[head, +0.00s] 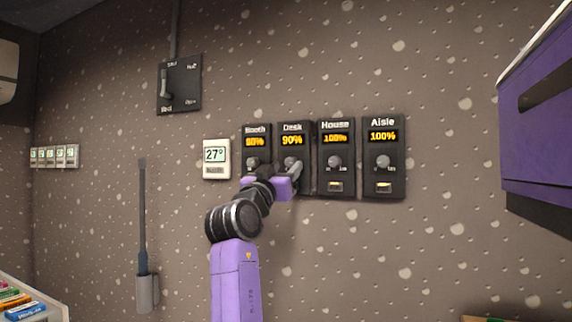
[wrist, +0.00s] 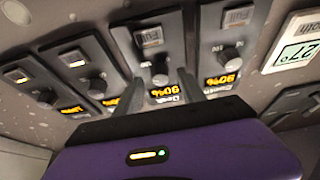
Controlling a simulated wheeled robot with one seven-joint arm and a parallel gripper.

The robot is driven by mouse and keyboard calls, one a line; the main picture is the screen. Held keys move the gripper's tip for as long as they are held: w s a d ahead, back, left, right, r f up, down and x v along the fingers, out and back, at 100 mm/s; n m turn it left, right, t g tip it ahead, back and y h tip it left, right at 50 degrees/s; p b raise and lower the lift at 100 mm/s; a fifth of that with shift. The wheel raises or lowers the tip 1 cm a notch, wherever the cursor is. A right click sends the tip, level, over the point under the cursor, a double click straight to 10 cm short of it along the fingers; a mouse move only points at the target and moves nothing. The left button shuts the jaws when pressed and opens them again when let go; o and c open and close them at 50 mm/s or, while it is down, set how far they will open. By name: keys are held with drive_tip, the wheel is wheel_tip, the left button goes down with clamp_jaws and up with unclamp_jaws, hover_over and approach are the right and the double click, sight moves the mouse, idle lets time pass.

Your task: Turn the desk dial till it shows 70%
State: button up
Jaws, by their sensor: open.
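The desk dial box (head: 292,130) is a black wall unit labelled Desk with a lit yellow display reading 90%. Its round knob (wrist: 160,74) shows in the wrist view, where the unit appears upside down. My gripper (head: 287,170) is at the lower half of this box in the head view, partly covering it. In the wrist view its two dark fingers stand apart, one on each side of the Desk display and near the knob. Whether they touch the knob I cannot tell.
The Booth dial (head: 255,140) is close on the left, its display partly blurred. House (head: 336,133) and Aisle (head: 383,130) dials on the right read 100%. A thermostat (head: 216,158) shows 27°. A purple cabinet (head: 540,140) juts out at the far right.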

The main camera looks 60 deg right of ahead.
drive_tip(key=shift+x, duration=0.75)
clamp_jaws()
drive_tip(key=shift+s+r+n+p, duration=0.1)
drive_tip(key=shift+n+p, duration=0.3)
drive_tip(key=shift+p, duration=0.1)
